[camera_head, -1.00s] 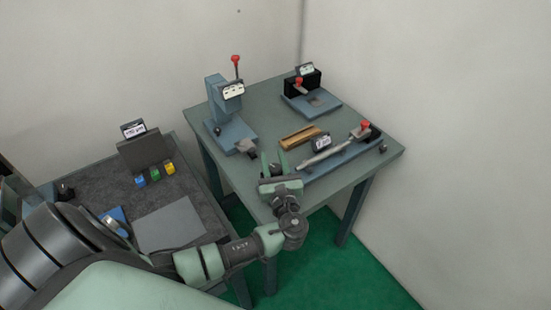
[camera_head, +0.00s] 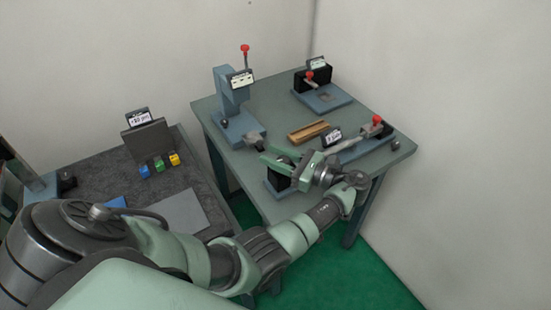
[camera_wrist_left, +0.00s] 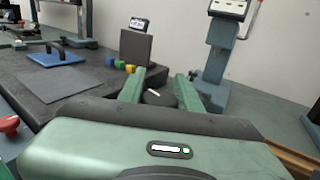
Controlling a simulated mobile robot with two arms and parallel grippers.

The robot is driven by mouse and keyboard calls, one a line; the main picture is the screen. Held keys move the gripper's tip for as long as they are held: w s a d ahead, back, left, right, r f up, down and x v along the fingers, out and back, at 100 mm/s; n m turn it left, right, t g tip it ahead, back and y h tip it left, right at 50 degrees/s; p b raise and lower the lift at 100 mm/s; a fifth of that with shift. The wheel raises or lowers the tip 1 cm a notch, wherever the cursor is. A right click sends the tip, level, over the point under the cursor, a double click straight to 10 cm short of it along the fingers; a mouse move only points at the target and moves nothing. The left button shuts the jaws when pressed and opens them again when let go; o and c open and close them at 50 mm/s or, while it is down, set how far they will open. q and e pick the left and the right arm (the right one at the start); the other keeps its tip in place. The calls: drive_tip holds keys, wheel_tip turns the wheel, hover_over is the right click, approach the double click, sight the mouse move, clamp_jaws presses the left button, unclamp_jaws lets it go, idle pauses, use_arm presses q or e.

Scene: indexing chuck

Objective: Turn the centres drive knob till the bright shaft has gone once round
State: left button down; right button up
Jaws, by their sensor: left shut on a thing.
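The centres fixture has a blue base (camera_head: 363,152) near the front right of the far table. Its bright shaft (camera_head: 345,151) lies along it, partly hidden behind my left gripper and a small label plate (camera_head: 331,136). A black block (camera_head: 279,179) stands at its left end, partly covered by my gripper. My left gripper (camera_head: 269,158) reaches over this end, fingers pointing left. In the left wrist view, a dark round knob (camera_wrist_left: 159,97) with a white mark sits between its green fingers, and they are shut on it. My right gripper is not in view.
A blue press with a red-knobbed lever (camera_head: 235,90) stands at the back left. A wooden tray (camera_head: 309,131) lies behind the fixture; a blue-based device (camera_head: 323,97) is at the back right. A dark table (camera_head: 95,170) at left holds small coloured blocks.

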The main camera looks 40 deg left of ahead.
use_arm(q)
drive_tip(key=shift+s+n+g+h+b, duration=0.25)
drive_tip(key=shift+n+g, duration=0.35)
drive_tip(key=shift+g, duration=0.3)
drive_tip(key=shift+n+g+h+b, duration=0.15)
drive_tip(key=shift+n+g+b, duration=0.15)
drive_tip(key=shift+n+g, duration=0.45)
drive_tip(key=shift+s+g, duration=0.1)
drive_tip(key=shift+g, duration=0.35)
drive_tip(key=c, duration=1)
unclamp_jaws()
drive_tip(key=shift+c, duration=0.2)
